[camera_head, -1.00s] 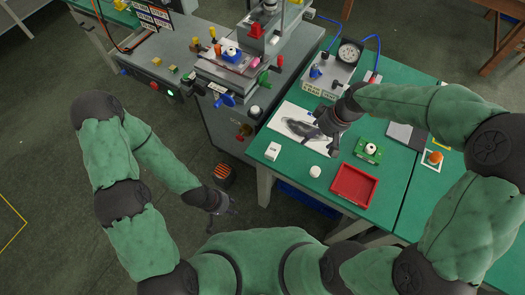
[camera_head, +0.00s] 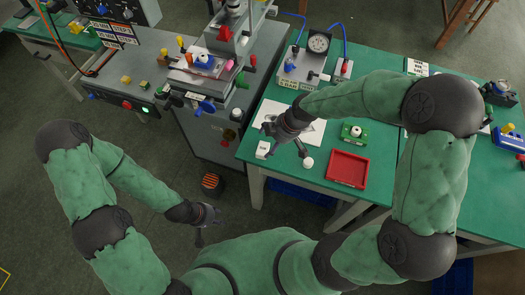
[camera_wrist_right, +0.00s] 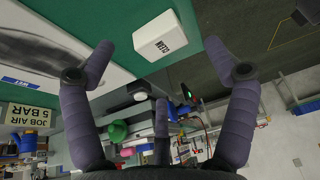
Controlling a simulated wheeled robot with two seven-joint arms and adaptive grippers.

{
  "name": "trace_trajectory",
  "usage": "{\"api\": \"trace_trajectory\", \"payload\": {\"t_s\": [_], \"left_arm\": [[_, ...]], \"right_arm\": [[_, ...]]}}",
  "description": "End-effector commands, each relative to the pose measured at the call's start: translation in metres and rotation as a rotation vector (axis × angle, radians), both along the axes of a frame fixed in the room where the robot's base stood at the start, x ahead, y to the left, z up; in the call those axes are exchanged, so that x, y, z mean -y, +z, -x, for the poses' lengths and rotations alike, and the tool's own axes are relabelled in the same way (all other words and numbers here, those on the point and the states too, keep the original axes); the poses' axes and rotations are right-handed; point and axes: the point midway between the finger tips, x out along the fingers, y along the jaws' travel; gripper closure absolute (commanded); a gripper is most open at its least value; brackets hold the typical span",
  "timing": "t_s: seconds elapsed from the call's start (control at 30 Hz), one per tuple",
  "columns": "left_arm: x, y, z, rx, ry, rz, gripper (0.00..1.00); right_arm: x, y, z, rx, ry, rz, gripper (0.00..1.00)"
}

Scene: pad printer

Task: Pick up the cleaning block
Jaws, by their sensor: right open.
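The cleaning block is a small white block (camera_head: 263,148) near the left edge of the green table.
A white cylinder (camera_head: 308,163), a red tray (camera_head: 347,183) and a green fixture with a white knob (camera_head: 354,133) stand to the right. A white sheet (camera_head: 312,130) lies behind the right gripper. The printing machine (camera_head: 205,75) stands at the back left.

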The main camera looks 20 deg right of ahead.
Motion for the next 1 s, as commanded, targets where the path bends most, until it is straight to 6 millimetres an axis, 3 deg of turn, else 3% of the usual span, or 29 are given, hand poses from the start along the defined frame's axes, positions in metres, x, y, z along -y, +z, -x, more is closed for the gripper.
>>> {"api": "trace_trajectory", "payload": {"t_s": [0.17,0.5,0.73,0.77,0.97,1.0], "left_arm": [[0.000,-0.005,0.000,0.000,0.000,0.000,0.60],[0.000,-0.024,0.000,0.000,0.000,0.000,0.60],[0.000,-0.023,0.000,0.000,0.000,0.000,0.60],[0.000,-0.023,0.000,0.000,0.000,0.000,0.60],[0.000,-0.023,0.000,0.000,0.000,0.000,0.60],[0.000,-0.023,0.000,0.000,0.000,0.000,0.60]], "right_arm": [[-0.003,-0.011,-0.002,0.001,0.000,0.000,0.14],[-0.015,-0.051,-0.008,0.000,-0.001,0.000,0.14],[-0.016,-0.051,-0.009,0.002,-0.002,0.000,0.14],[-0.016,-0.051,-0.009,0.002,-0.002,0.000,0.19],[-0.016,-0.051,-0.008,0.000,-0.002,0.000,0.76],[-0.015,-0.051,-0.008,0.000,-0.002,0.000,0.79]]}}
